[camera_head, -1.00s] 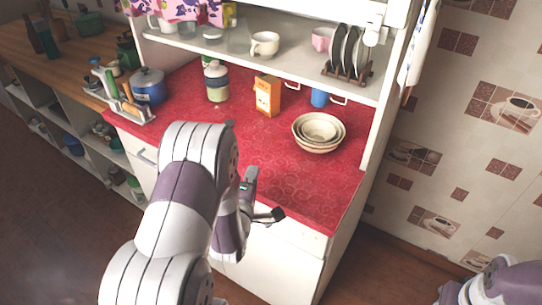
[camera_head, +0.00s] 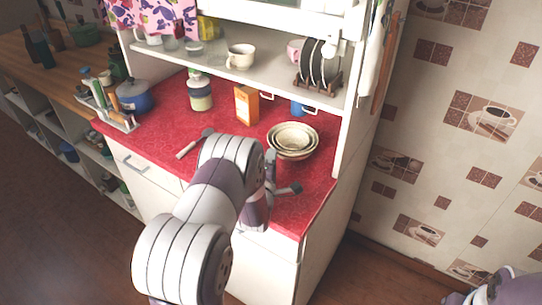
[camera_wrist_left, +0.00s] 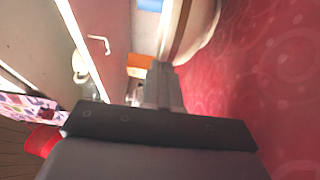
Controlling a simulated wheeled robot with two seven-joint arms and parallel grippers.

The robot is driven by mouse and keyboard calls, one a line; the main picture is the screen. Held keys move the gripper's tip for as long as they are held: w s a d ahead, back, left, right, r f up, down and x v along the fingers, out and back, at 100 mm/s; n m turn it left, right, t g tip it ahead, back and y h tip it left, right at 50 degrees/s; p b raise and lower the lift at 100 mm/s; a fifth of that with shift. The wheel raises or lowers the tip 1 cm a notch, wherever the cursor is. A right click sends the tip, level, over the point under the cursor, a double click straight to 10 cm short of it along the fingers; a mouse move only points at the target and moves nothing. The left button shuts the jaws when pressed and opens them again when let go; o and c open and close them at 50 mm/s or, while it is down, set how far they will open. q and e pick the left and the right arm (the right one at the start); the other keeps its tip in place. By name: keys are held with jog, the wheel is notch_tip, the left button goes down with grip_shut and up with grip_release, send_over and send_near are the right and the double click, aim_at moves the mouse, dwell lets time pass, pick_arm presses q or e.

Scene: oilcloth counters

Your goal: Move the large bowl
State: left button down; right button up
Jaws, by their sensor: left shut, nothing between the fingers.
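The large bowl (camera_head: 294,156) is the outermost, lowest one of a stack of pale bowls on the red counter, with smaller bowls (camera_head: 292,135) nested inside it. My left gripper (camera_head: 271,160) is shut and empty, close to the left, near side of the stack. Whether it touches the bowl I cannot tell. In the left wrist view, the pale side of a bowl (camera_wrist_left: 193,30) shows just beyond the shut fingers (camera_wrist_left: 163,88). My right gripper is out of view; only part of my right arm shows at the lower right.
An orange carton (camera_head: 246,105), a jar (camera_head: 200,93) and a blue mug (camera_head: 297,108) stand behind or left of the stack. A utensil (camera_head: 195,144) lies left of my arm. A shelf with cups and a plate rack (camera_head: 318,82) overhangs the back. The cabinet side wall is at right.

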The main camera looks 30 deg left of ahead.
aim_at(309, 142)
pick_arm(q)
jog(key=shift+w+d, duration=0.1)
jog(key=w+d+b, duration=0.2)
jog(key=w+b, duration=0.1)
jog(key=w+d+b, duration=0.2)
jog(key=w+b, duration=0.1)
jog(key=w, duration=0.1)
jog(key=w+d+b, duration=0.2)
jog(key=w+b, duration=0.1)
jog(key=w, duration=0.1)
jog(key=shift+w+f, duration=0.25)
jog(key=shift+w+d+r, duration=0.1)
jog(key=shift+w+r, duration=0.05)
jog(key=shift+w, duration=0.1)
jog(key=shift+w+r, duration=0.1)
jog(key=shift+r, duration=0.05)
